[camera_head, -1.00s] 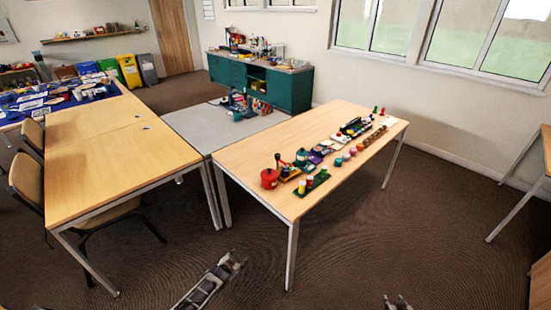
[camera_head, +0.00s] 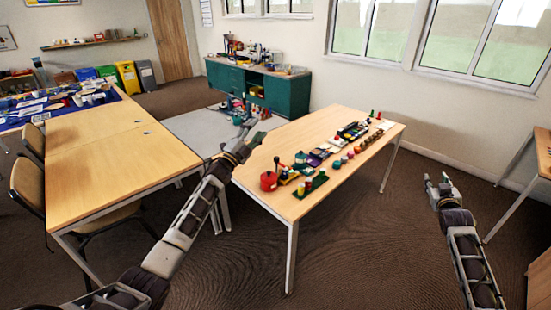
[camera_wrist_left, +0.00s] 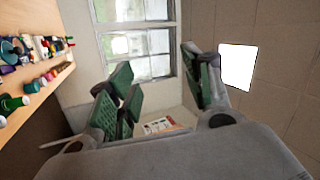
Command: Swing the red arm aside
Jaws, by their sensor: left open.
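A small red pot-like item (camera_head: 269,181) stands at the near left end of the long wooden table (camera_head: 330,200). Beside it is a small black and red piece (camera_head: 283,174) on a yellowish base; I cannot tell for sure which part is the red arm. My left gripper (camera_head: 253,131) is open and empty, raised over the table's left end, beyond and above these items. Its green-padded fingers (camera_wrist_left: 160,88) stand wide apart in the left wrist view, with nothing between them. My right gripper (camera_head: 437,181) is off the table's right side, over the floor, touching nothing; its jaws are too small to judge.
A teal pot (camera_head: 301,160), a green tray with small jars (camera_head: 312,184) and several other small items line the table. A grey table (camera_head: 205,128) adjoins at left, beside a bigger wooden table (camera_head: 120,165).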

